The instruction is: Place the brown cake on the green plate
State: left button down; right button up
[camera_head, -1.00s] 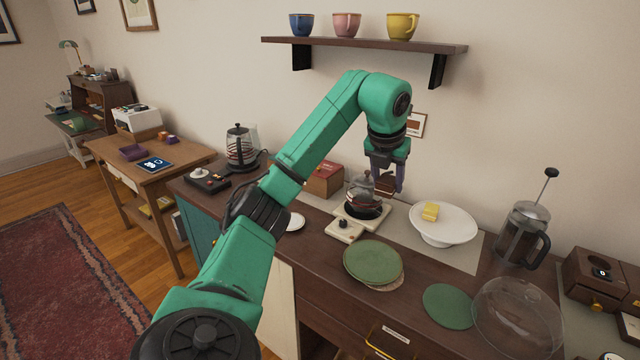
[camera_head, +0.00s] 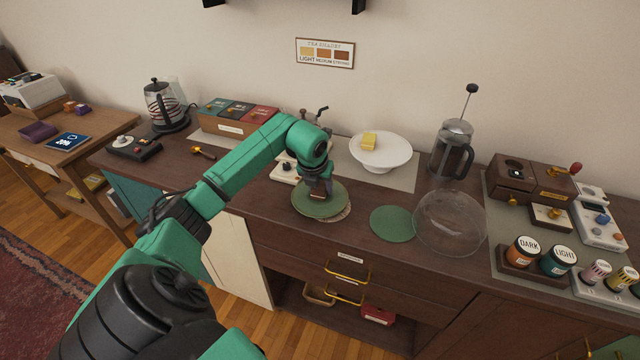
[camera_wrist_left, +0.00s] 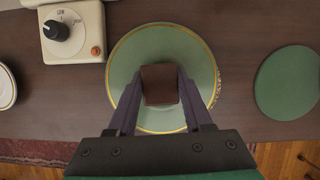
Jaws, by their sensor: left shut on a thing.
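The green plate (camera_head: 333,208) lies on the dark wooden counter, on a woven mat that shows at its right edge. In the left wrist view the green plate (camera_wrist_left: 133,63) has a thin gold rim. My left gripper (camera_head: 317,194) is over the plate and shut on the brown cake (camera_wrist_left: 159,84), which sits between its two fingers. The brown cake (camera_head: 317,196) is mostly hidden by the gripper in the head view. It is over the plate's middle, low down; I cannot tell whether it touches. My right gripper is not in view.
A white cake stand (camera_head: 387,154) with a yellow cake piece (camera_head: 369,142) stands behind to the right. A flat green round mat (camera_head: 392,223) and a glass dome (camera_head: 450,222) lie right of the plate. A French press (camera_head: 453,150) stands farther back.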

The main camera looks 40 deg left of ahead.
pick_arm(q)
jog(key=shift+f, duration=0.1)
jog(key=shift+c, duration=1.6)
grip_release()
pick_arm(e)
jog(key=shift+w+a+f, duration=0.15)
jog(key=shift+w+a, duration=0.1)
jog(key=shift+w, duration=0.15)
pick_arm(q)
jog(key=shift+r, duration=0.35)
jog(key=b+v, duration=0.2)
jog(key=v, duration=0.9)
jog(key=shift+s+r, duration=0.3)
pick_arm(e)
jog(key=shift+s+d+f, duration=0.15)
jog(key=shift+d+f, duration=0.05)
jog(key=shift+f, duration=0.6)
